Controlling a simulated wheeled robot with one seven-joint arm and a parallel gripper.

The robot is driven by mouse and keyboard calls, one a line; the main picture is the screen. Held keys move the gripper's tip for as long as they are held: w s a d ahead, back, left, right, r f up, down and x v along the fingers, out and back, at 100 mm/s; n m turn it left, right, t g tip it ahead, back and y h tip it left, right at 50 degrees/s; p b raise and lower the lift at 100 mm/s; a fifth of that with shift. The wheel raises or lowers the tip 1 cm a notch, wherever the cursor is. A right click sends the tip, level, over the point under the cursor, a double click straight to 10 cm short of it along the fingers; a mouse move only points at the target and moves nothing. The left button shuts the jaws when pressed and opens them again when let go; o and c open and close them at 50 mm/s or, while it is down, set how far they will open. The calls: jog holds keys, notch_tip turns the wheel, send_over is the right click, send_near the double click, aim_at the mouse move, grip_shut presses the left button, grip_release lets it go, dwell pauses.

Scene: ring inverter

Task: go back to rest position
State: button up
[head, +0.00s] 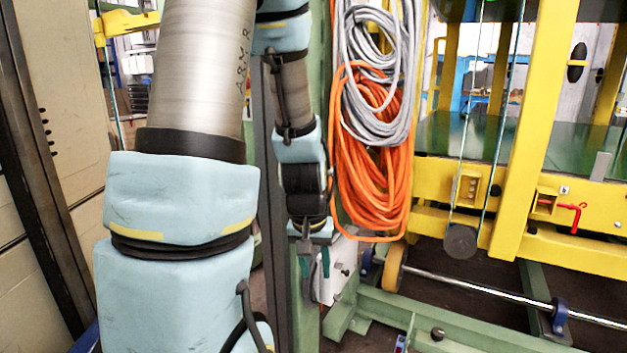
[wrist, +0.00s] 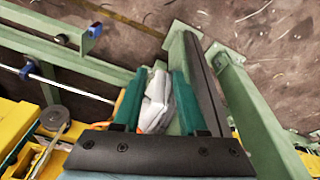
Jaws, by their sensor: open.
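My gripper (head: 312,272) hangs at the end of my arm in the middle of the head view, pointing down. Its two teal fingers are apart. In the wrist view the gripper (wrist: 158,78) shows the fingers spread, with nothing held between them. A pale grey-white bundle shows behind the gap in the wrist view; I cannot tell how far beyond the fingertips it is. My arm's large blue-padded links fill the left of the head view and hide what lies behind them.
Coiled orange cables (head: 372,185) and grey cables (head: 377,50) hang close right of my gripper. A yellow frame (head: 518,130) stands further right. A green floor beam (head: 440,325) and a metal rod (head: 480,290) run low. A beige cabinet (head: 70,110) stands left.

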jog(key=s+a+r+n, duration=0.1)
jog(key=s+a+r, duration=0.3)
jog(key=a+r, duration=0.3)
jog(key=w+d+p+v, duration=0.1)
jog(key=w+p+v, duration=0.2)
jog(key=p+v, duration=1.3)
jog(key=r+p, duration=0.1)
jog(key=p, duration=0.1)
jog(key=shift+g+y+p, duration=0.3)
jog(key=shift+y+p, duration=0.1)
jog(key=shift+w+d+r, duration=0.1)
jog(key=shift+d, duration=0.05)
